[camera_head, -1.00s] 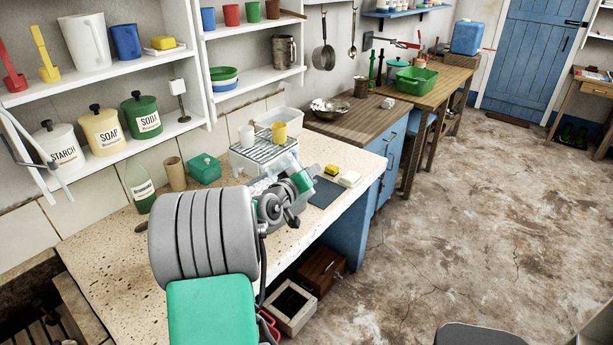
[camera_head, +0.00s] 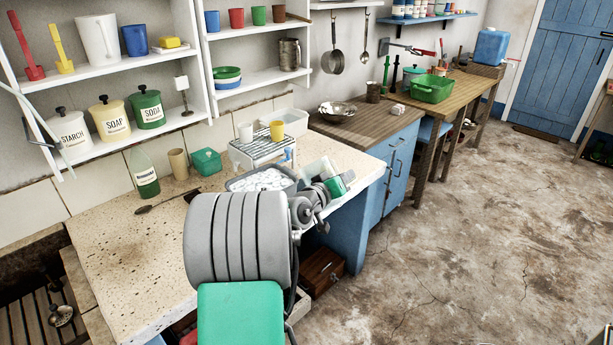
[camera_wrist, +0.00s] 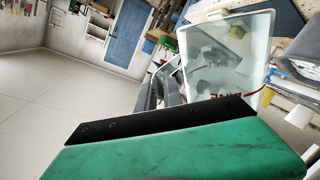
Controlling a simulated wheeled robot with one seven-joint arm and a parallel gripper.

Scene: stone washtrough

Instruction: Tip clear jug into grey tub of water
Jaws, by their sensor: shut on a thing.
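The clear jug (camera_head: 316,171) is a see-through vessel held over the bench, right of the grey tub (camera_head: 236,185). The tub stands on the speckled bench in front of the wire rack, with white foam or shine across its top. My gripper (camera_head: 331,186) is shut on the jug; the arm hides the fingertips in the head view. In the wrist view the jug (camera_wrist: 222,65) fills the upper right, with red marks on its lower edge, and my gripper (camera_wrist: 170,88) is beside it. The jug's exact tilt and contents are unclear.
A wire rack (camera_head: 262,150) with a white and a yellow cup stands behind the tub. A green box (camera_head: 206,162), tan beaker (camera_head: 178,164) and green bottle (camera_head: 146,175) stand left of it. The bench's front left (camera_head: 130,250) is clear.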

